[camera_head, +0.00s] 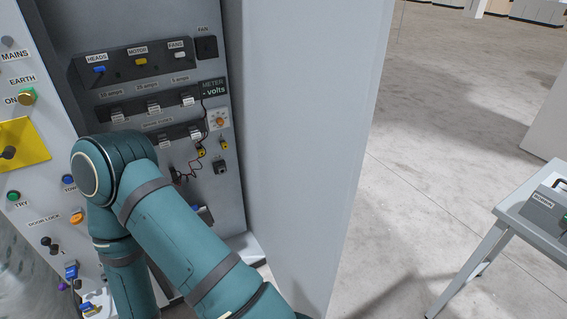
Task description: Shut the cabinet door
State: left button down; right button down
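The cabinet (60,70) stands at the left, with its inside panel (140,55) of switches, fuses and a meter exposed. The cabinet door (310,110) is a plain grey panel. It stands open at the right side of the inside panel and juts out toward me. One of my teal arms crosses in front of the lower cabinet, bent near the left part of the panel. It hides part of the panel and the foot of the cabinet. Neither gripper shows in the head view, so I cannot see whether one touches the door.
The cabinet front at left carries knobs, buttons, a yellow plate (22,146) and a part labelled door lock (77,217). A grey table (530,212) with a labelled box (546,208) stands at the right. Bare concrete floor (425,140) lies between door and table.

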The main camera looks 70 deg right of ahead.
aim_at(317, 65)
jog(key=k+l+u, duration=0.1)
jog(key=k+u, duration=0.65)
jog(key=u, duration=0.2)
jog(key=k+u, duration=0.3)
jog(key=k, duration=0.15)
jog(key=k+u, duration=0.3)
jog(key=k+z, duration=0.3)
jog(key=z, duration=0.15)
jog(key=k+l+z, duration=0.2)
jog(key=z, duration=1.75)
jog(key=k+l, duration=0.05)
